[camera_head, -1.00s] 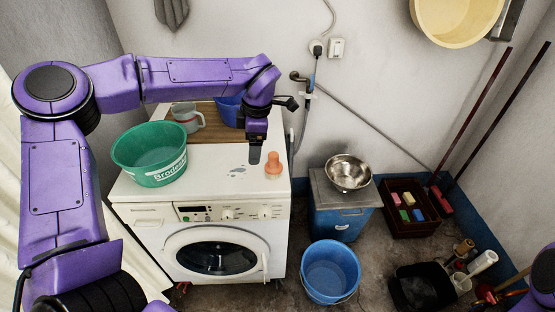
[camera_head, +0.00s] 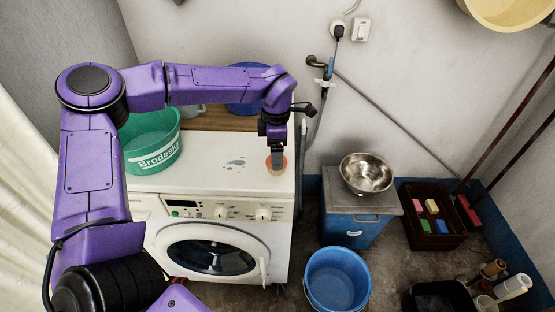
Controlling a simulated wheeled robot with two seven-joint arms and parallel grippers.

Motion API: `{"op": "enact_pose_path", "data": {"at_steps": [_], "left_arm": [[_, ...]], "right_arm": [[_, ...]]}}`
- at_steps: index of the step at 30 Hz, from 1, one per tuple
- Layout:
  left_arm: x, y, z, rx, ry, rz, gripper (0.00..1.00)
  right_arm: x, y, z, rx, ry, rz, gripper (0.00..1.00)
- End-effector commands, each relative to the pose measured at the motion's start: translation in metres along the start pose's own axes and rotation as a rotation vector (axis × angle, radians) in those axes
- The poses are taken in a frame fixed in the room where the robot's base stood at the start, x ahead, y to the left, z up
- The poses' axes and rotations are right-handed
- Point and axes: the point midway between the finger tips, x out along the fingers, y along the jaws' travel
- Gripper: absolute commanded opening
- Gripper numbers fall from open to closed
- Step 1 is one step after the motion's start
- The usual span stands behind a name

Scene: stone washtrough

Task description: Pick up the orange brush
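The orange brush (camera_head: 284,163) stands on the white washing machine top (camera_head: 218,182), near its right edge. My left gripper (camera_head: 277,160) points down right at the brush and covers its upper middle. Orange shows on both sides of the fingers, and the brush's lower part shows below them. The gap between the fingers is hidden, so I cannot tell whether they grip it. The brush looks upright, at the machine top. My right gripper is not in view.
A green basin (camera_head: 152,142) stands left on the machine, with a blue basin (camera_head: 245,108) on a wooden board behind. Right of the machine are a blue bucket (camera_head: 336,279), a metal bowl (camera_head: 366,174) on a blue cabinet (camera_head: 352,230), and a dark crate (camera_head: 432,242).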

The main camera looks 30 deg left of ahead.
Motion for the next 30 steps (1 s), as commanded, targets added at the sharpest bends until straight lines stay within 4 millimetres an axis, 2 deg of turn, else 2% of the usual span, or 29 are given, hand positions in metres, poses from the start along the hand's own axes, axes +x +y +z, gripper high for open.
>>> {"op": "enact_pose_path", "data": {"at_steps": [2, 6, 13, 14, 19, 30], "left_arm": [[0.013, -0.001, -0.001, 0.001, 0.003, -0.003, 0.83], [0.035, -0.001, 0.0, 0.002, 0.002, -0.001, 0.83], [0.04, -0.001, 0.001, 0.004, 0.001, 0.0, 0.83], [0.04, -0.001, 0.001, 0.004, 0.001, 0.0, 0.79], [0.04, -0.001, 0.001, 0.004, 0.001, 0.0, 0.24], [0.034, -0.001, 0.002, 0.004, -0.001, 0.002, 0.22]], "right_arm": [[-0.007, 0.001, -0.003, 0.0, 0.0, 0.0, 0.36], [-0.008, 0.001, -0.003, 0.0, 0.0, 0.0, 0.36], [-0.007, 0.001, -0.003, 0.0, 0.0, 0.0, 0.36], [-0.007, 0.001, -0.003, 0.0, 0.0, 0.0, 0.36], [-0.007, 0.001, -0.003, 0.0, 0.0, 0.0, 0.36], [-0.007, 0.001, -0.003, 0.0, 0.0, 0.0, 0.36]]}}
